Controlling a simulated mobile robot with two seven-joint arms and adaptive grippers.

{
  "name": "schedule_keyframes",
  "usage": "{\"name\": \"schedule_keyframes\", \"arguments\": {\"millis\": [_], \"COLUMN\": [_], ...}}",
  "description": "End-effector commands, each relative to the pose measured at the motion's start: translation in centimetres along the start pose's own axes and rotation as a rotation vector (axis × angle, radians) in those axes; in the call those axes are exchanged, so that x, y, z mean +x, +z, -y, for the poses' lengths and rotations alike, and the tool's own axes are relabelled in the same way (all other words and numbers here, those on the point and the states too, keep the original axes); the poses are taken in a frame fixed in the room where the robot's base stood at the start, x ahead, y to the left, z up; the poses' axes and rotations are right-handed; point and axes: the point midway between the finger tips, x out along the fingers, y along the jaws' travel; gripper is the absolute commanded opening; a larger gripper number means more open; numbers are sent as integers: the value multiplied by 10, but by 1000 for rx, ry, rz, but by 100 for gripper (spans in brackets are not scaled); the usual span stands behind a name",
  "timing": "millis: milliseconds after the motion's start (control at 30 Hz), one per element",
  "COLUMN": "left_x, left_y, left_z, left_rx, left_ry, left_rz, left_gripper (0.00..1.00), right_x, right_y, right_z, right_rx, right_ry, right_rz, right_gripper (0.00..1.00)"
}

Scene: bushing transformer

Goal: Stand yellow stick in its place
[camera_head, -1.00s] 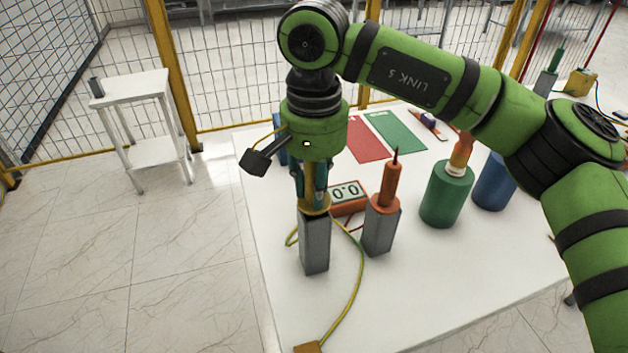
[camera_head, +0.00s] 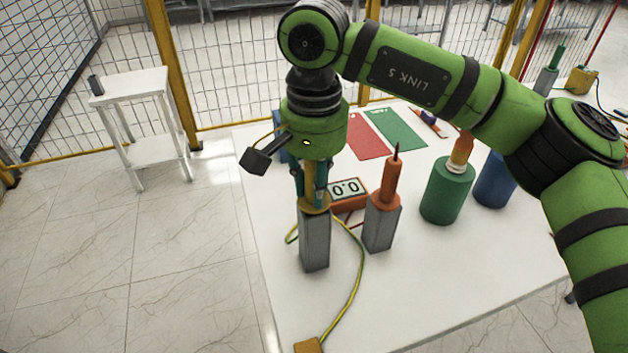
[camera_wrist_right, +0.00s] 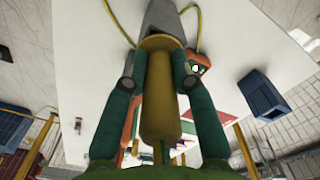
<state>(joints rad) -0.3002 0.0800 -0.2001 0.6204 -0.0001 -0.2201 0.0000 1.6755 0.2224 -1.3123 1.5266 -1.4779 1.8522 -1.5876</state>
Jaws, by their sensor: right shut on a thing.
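The yellow stick (camera_head: 313,198) stands upright at the top of a grey block holder (camera_head: 315,240) near the left edge of the table. My right gripper (camera_head: 312,188) comes down over it from above and is shut on it. In the right wrist view the yellow stick (camera_wrist_right: 160,100) runs between the two fingers of my right gripper (camera_wrist_right: 159,85), its wide collar towards the grey block (camera_wrist_right: 160,18). The collar appears to meet the block's top; how deep the stick sits is hidden. My left gripper is not in view.
An orange stick (camera_head: 391,180) stands in a second grey block (camera_head: 381,228) close to the right. A meter (camera_head: 348,190) is behind, with a yellow-green cable (camera_head: 359,280) in front. Green (camera_head: 446,192) and blue (camera_head: 494,182) cylinders stand further right. The white table's (camera_head: 430,290) front is mostly clear.

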Motion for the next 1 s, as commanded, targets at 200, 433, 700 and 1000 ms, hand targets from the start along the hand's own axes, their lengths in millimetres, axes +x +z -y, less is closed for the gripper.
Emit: {"name": "schedule_keyframes", "arguments": {"millis": [200,433,700,1000], "left_x": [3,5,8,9], "left_y": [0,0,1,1], "left_z": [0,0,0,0], "left_rx": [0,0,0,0], "left_ry": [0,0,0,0], "left_rz": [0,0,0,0], "left_gripper": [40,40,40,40], "right_x": [3,6,9,11], "right_y": [0,0,0,0], "right_z": [0,0,0,0], "right_rx": [0,0,0,0], "right_ry": [-1,-1,-1,-1], "right_rz": [0,0,0,0], "right_gripper": [0,0,0,54]}}
